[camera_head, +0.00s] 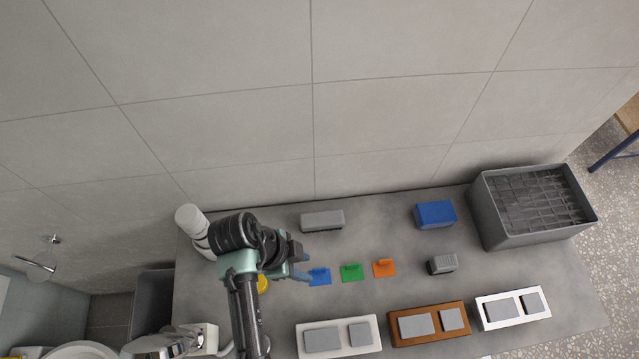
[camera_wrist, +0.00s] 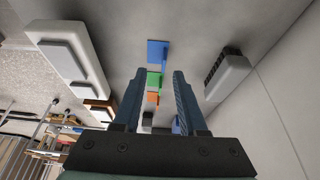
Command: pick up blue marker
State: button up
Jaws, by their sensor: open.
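The blue marker (camera_head: 320,277) is a small flat blue piece with a raised tab, lying on the grey counter. It also shows in the wrist view (camera_wrist: 157,50), just beyond my fingertips and roughly between their lines. My gripper (camera_head: 305,267) is at the left of the blue marker in the head view, close to it; whether they touch is unclear. In the wrist view my gripper (camera_wrist: 159,74) has its two fingers apart with nothing held between them.
A green marker (camera_head: 351,273) and an orange marker (camera_head: 384,268) lie to the right in a row. A yellow piece (camera_head: 262,284) is partly hidden by my arm. A grey-white block (camera_head: 322,220), blue block (camera_head: 436,214) and dark crate (camera_head: 487,222) stand behind. Trays (camera_head: 371,336) line the front.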

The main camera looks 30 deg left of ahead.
aim_at(317, 270)
jog(key=shift+w+p+x, duration=0.15)
jog(key=shift+p+x, duration=0.1)
jog(key=shift+x, duration=1.45)
jog(key=shift+w+p+x, duration=0.2)
jog(key=shift+x, duration=1.5)
jog(key=shift+a, duration=0.1)
grip_shut()
